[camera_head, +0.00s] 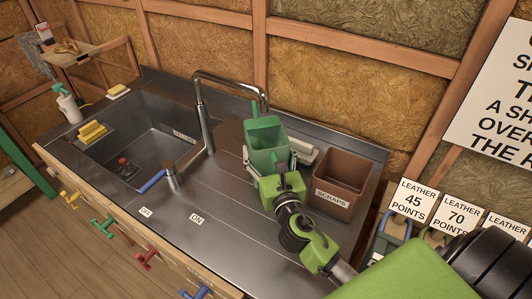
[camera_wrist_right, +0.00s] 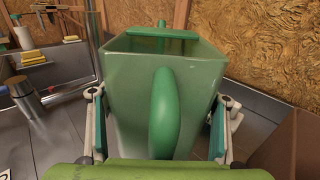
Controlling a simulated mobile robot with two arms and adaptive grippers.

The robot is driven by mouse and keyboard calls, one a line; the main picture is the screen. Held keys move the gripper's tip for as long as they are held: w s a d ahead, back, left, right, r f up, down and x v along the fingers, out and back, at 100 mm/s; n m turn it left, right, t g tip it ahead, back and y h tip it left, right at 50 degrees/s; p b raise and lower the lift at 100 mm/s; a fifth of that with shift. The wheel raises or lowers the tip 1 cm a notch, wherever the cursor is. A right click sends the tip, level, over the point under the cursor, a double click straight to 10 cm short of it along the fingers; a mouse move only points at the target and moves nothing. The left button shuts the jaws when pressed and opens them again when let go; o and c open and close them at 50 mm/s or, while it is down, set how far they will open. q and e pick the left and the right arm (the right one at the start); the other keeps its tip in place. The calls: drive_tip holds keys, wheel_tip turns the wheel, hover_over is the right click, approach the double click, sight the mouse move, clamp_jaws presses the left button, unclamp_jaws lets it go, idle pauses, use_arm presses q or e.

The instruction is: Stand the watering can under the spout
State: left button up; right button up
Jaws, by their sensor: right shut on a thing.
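The green watering can (camera_head: 266,138) is upright at the tap end of the metal counter. The spout (camera_head: 262,103) is the tip of the arched metal tap, just above the can's far side in the head view. I cannot tell whether it is directly over the opening. My right gripper (camera_head: 270,168) is shut on the can, with a finger on each side. In the right wrist view, the can (camera_wrist_right: 135,100) fills the middle, its handle (camera_wrist_right: 163,115) facing me. The can's base is hidden, so contact with the counter is unclear. My left gripper is not in view.
A brown scraps bin (camera_head: 343,180) stands close right of the can. A blue-handled lever (camera_head: 153,181) is left of it, near the OFF and ON labels (camera_head: 196,218). The sink (camera_head: 135,150) lies farther left. The counter's front middle is clear.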

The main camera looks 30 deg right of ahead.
sight(264, 145)
drive_tip(key=shift+w+d, duration=0.15)
drive_tip(key=shift+w, duration=0.35)
drive_tip(key=shift+w+f, duration=0.1)
drive_tip(key=shift+f, duration=0.1)
drive_tip(key=shift+f+b, duration=0.6)
drive_tip(key=shift+f, duration=0.95)
drive_tip(key=shift+f, duration=0.1)
drive_tip(key=shift+f, duration=0.1)
drive_tip(key=o, duration=1.3)
